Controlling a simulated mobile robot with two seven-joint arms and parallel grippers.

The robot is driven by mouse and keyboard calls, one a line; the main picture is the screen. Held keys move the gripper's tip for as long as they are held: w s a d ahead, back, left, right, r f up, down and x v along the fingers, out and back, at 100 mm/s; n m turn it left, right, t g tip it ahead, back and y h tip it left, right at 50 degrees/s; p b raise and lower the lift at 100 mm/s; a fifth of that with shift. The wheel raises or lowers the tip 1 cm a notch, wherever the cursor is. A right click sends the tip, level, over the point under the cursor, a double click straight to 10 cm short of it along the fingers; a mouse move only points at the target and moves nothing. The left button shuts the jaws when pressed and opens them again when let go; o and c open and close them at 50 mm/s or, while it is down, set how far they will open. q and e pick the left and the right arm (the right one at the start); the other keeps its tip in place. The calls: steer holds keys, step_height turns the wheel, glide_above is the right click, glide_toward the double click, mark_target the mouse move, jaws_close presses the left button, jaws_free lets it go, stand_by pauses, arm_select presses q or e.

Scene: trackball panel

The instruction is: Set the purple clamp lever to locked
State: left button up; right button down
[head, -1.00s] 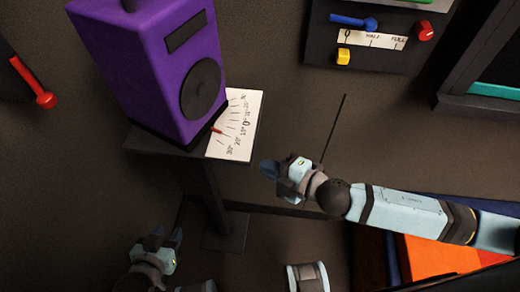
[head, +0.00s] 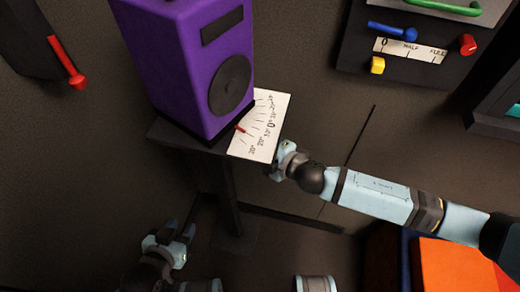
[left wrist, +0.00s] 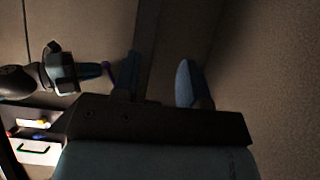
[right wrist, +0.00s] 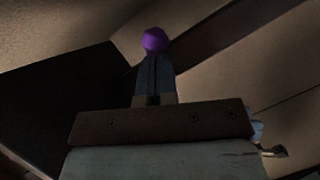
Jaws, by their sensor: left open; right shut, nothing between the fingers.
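The purple clamp lever shows in the right wrist view as a round purple knob (right wrist: 154,40) just beyond my shut right fingertips. Whether they touch it I cannot tell. In the left wrist view a small purple piece (left wrist: 107,68) lies at the tip of my right gripper. In the head view the lever is not visible, and my right gripper (head: 276,166) is at the right edge of the scale platform (head: 262,143), its fingertips hidden. My left gripper (head: 180,231) is open and empty, low at the left, apart from the platform.
A purple speaker-like box (head: 195,65) stands on the platform beside a white angle scale with a red pointer (head: 240,129). A post (head: 228,200) holds the platform up. A wall panel (head: 400,65) with coloured knobs is at upper right. An orange bin (head: 450,265) is at lower right.

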arm_select(q)
steer(key=shift+d+f+b, duration=0.1)
steer(key=shift+b, duration=0.2)
arm_select(e)
steer(key=shift+w, duration=0.1)
steer(key=shift+n, duration=0.3)
arm_select(q)
steer(key=shift+f+b, duration=0.1)
steer(key=shift+b, duration=0.3)
arm_select(e)
steer(key=shift+w+d+t, duration=0.1)
steer(key=shift+w+t, duration=0.1)
steer(key=shift+t, duration=0.1)
arm_select(q)
steer(key=w+d+r+t+h+b, duration=0.2)
steer(key=d+r+t+b, duration=0.1)
steer(key=b, duration=0.5)
steer(key=shift+w+d+r+t+h, duration=0.3)
steer(key=shift+r, duration=0.6)
arm_select(e)
steer(key=shift+w+d+r+n+t+y, duration=0.15)
steer(key=shift+w+r+n+t+y, duration=0.25)
steer(key=shift+n, duration=0.85)
steer(key=shift+w+d+r+n+t+y, duration=0.1)
steer(key=shift+w+r+n+t+y, duration=0.35)
steer(key=shift+n, duration=0.85)
steer(key=shift+w+d+r+n+t+y, duration=0.15)
steer(key=shift+w+r+n+t+y, duration=0.25)
steer(key=shift+n, duration=0.85)
steer(key=shift+s, duration=0.1)
